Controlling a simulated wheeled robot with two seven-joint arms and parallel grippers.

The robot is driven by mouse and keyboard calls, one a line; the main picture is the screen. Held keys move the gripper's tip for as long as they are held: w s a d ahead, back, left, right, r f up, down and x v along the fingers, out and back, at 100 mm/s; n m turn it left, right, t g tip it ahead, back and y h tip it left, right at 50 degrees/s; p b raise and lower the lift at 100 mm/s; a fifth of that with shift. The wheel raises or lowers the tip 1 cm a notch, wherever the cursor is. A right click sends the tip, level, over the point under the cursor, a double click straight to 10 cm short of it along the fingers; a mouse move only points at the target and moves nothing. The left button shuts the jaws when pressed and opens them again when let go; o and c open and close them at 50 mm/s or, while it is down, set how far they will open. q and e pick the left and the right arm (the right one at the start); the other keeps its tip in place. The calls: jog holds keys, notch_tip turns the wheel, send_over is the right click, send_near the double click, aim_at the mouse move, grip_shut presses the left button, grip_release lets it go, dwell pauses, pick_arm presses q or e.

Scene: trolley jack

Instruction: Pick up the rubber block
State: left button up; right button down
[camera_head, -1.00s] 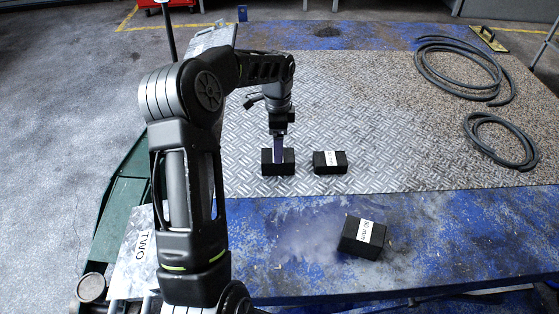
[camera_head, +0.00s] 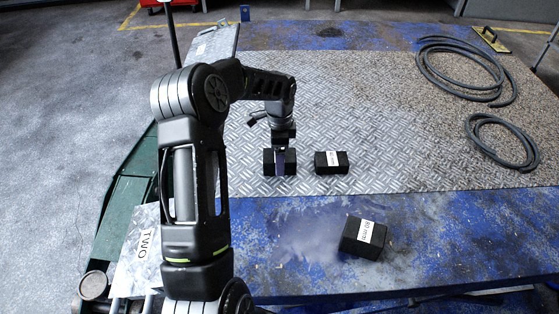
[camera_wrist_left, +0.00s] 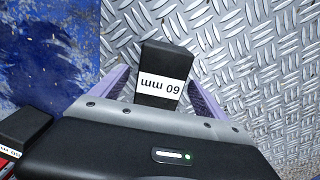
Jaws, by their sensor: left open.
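A black rubber block (camera_head: 268,164) lies on the chequered metal plate below my left gripper (camera_head: 281,164). In the left wrist view this block (camera_wrist_left: 166,60) has a white label reading 60 mm. It sits between the two spread purple fingers of my left gripper (camera_wrist_left: 157,78), with a gap at each side. The gripper is open and points down, its fingers low beside the block. A second black block (camera_head: 331,162) with a white label lies just right of it on the plate. A third, larger-looking labelled block (camera_head: 364,237) lies on the blue surface nearer me. My right gripper is out of view.
Two coils of grey hose (camera_head: 466,72) (camera_head: 502,142) lie at the right of the table. A plate marked TWO (camera_head: 145,244) and a green metal beam (camera_head: 130,185) are at the left. The plate's middle is clear.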

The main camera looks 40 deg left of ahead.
pick_arm(q)
notch_tip(320, 180, down, 2)
jog(key=shift+f, duration=0.25)
jog(key=shift+c, duration=0.4)
jog(key=shift+r, duration=0.1)
grip_shut()
dwell(0.7)
